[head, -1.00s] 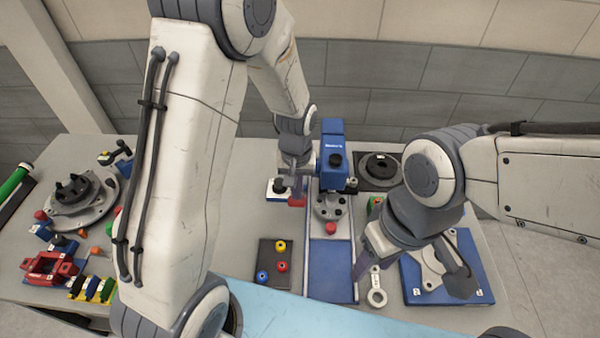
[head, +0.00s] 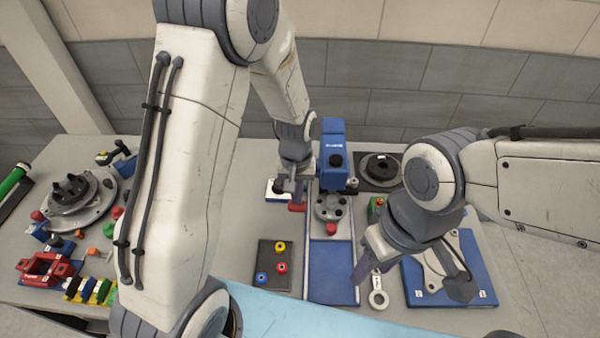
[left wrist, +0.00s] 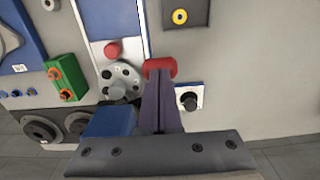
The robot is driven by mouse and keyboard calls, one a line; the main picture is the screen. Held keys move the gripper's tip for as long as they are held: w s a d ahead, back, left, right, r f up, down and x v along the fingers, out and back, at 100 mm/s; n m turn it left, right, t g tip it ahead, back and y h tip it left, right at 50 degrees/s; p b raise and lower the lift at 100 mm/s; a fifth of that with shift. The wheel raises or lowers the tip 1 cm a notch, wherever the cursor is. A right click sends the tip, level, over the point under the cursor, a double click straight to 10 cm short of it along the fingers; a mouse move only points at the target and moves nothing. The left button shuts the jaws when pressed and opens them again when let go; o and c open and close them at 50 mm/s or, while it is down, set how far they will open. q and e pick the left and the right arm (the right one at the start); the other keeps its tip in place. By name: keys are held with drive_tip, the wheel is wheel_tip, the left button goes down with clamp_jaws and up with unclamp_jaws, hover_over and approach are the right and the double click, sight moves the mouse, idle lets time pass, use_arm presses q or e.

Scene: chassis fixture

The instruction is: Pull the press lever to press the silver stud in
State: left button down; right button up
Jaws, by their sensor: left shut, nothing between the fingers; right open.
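The blue press (head: 333,152) stands at the back middle of the table. Its lever ends in a red handle (head: 297,208), left of the press body; the handle also shows in the left wrist view (left wrist: 160,66). My left gripper (head: 296,196) is shut and empty, its fingertips at the handle, on the far side of it; contact is hard to judge. A silver round part with holes (head: 330,212) sits under the press, also in the left wrist view (left wrist: 122,84). I cannot make out the silver stud. My right gripper (head: 366,270) is open over the table, right of the blue track.
A blue track (head: 331,275) runs forward from the press, with a red knob (head: 331,229) on it. A dark tray (head: 275,252) with coloured rings lies to its left. A blue plate (head: 470,270) lies at right. A small white block with a black knob (left wrist: 189,97) stands near the lever.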

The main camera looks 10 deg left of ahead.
use_arm(q)
drive_tip(key=shift+w+f, duration=0.1)
drive_tip(key=shift+f, duration=0.05)
drive_tip(key=shift+w+f+b, duration=0.1)
drive_tip(key=shift+f+b, duration=0.35)
drive_tip(key=shift+f, duration=0.15)
idle(0.4)
drive_tip(key=shift+f, duration=0.15)
idle(0.4)
wheel_tip(320, 180, up, 5)
drive_tip(key=p, duration=0.4)
wheel_tip(320, 180, up, 8)
drive_tip(key=w+p, duration=0.1)
drive_tip(key=p, duration=0.6)
drive_tip(key=shift+a, duration=0.15)
